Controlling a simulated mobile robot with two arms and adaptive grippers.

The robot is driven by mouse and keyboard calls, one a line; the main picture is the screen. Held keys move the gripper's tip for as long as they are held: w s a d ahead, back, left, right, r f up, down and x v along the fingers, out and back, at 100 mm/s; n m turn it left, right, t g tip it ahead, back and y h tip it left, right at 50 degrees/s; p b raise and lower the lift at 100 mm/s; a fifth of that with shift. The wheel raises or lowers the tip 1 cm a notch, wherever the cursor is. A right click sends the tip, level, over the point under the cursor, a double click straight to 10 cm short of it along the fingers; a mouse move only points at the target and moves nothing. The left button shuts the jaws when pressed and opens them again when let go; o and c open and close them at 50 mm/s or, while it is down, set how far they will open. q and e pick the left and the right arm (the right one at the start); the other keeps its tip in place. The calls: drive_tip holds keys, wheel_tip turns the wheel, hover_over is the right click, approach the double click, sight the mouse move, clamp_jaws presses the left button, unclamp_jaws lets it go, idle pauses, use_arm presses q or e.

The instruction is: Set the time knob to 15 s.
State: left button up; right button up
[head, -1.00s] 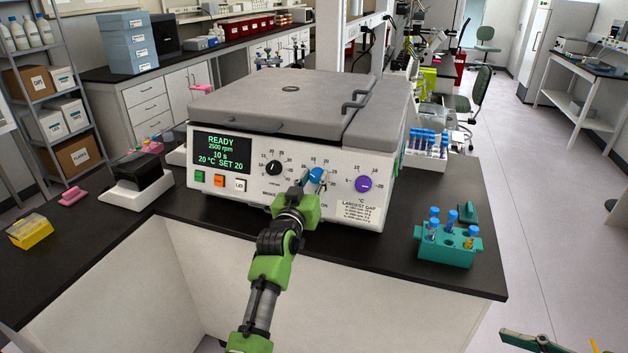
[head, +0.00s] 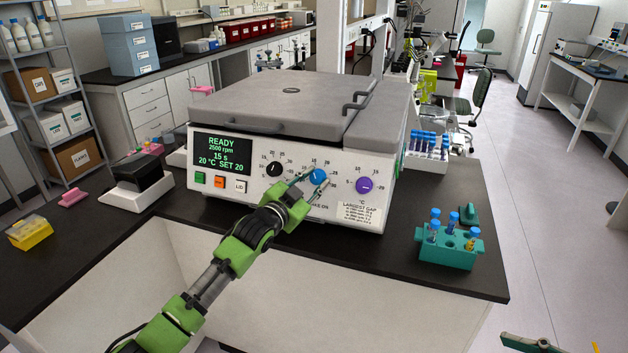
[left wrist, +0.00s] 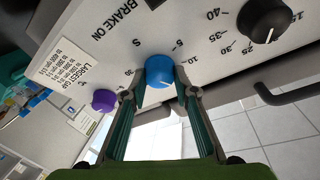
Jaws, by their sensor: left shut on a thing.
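The time knob is the blue knob (head: 318,176) on the front panel of the grey-white cell processor (head: 225,212). My left gripper (head: 311,183) is shut on it, reaching in from the lower left. In the left wrist view, its two dark green fingers (left wrist: 158,84) stand on either side of the blue knob (left wrist: 159,70). The knob's pointer cannot be made out. The display (head: 221,154) reads READY, 2500 rpm, 15 s, 20 °C SET 20. My right gripper is not clearly seen; a green part at the lower right edge may be my right arm.
A black knob (head: 274,170) is left of the blue one and a purple knob (head: 364,185) right of it. Buttons sit under the display. A teal tube rack (head: 450,255) stands on the dark bench to the right. A grey handle (left wrist: 292,93) shows in the left wrist view.

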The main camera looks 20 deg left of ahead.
use_arm(q)
drive_tip(key=shift+m, duration=0.3)
drive_tip(key=o, duration=1.1)
drive_tip(key=shift+s, duration=0.1)
drive_tip(key=v, duration=1.1)
drive_tip(key=shift+s+a, duration=0.15)
drive_tip(key=shift+s, duration=0.2)
